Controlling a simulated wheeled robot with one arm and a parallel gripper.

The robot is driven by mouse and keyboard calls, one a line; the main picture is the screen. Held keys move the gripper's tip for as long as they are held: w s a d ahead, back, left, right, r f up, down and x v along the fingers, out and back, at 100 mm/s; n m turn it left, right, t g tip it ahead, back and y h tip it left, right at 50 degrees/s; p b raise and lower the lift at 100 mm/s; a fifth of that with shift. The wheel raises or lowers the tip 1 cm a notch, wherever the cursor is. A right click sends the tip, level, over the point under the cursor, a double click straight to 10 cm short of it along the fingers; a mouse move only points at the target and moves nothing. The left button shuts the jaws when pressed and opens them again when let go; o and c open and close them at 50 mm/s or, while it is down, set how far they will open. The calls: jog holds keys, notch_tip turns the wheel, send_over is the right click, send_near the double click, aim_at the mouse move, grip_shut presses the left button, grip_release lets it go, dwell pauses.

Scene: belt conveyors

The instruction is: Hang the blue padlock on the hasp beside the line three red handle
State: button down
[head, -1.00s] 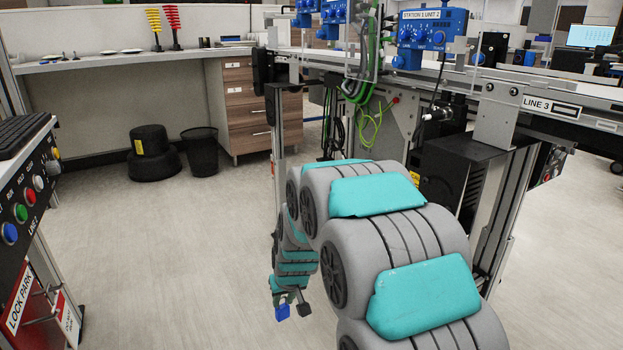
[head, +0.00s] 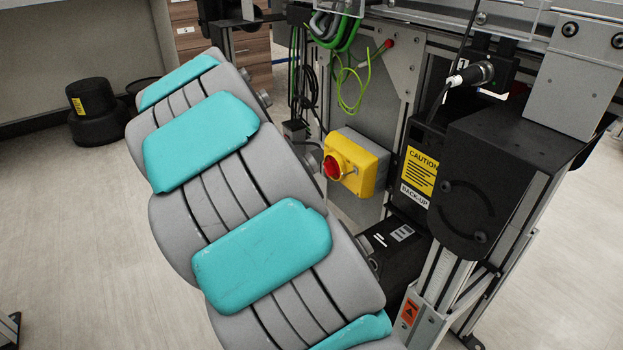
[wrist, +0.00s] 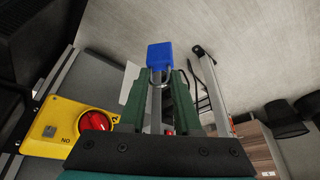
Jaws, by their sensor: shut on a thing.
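The blue padlock (wrist: 160,56) is at the tips of my gripper (wrist: 160,86) in the wrist view, its metal shackle showing below the blue body between the dark green fingers. My gripper is shut on it. In the head view my arm hides both gripper and padlock. The red handle (head: 335,166) sits on a yellow switch box (head: 368,164) on the grey conveyor panel. In the wrist view the red handle (wrist: 95,121) is left of my gripper, apart from the padlock. I cannot make out the hasp clearly in either view.
Right of the switch box stand a black unit with a yellow caution label (head: 418,174) and a black housing (head: 500,165) on a metal post. Green cables (head: 340,35) hang above the box.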

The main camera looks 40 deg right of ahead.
jog(key=s+d+r+m+g+b, duration=0.1)
jog(key=s+d+r+m+g, duration=0.35)
jog(key=s+d+m, duration=0.4)
jog(key=shift+m+t, duration=0.25)
jog(key=shift+m, duration=0.6)
jog(key=shift+s+d+f+p, duration=0.1)
jog(key=shift+s+d+p, duration=0.15)
jog(key=shift+d, duration=1.35)
jog(key=shift+s+d+f+p, duration=0.1)
jog(key=shift+s+d+p, duration=0.2)
jog(key=shift+d, duration=1.25)
jog(key=shift+s+d+p, duration=0.25)
jog(key=shift+d, duration=1.35)
jog(key=c, duration=0.5)
grip_release()
jog(key=shift+c, duration=0.2)
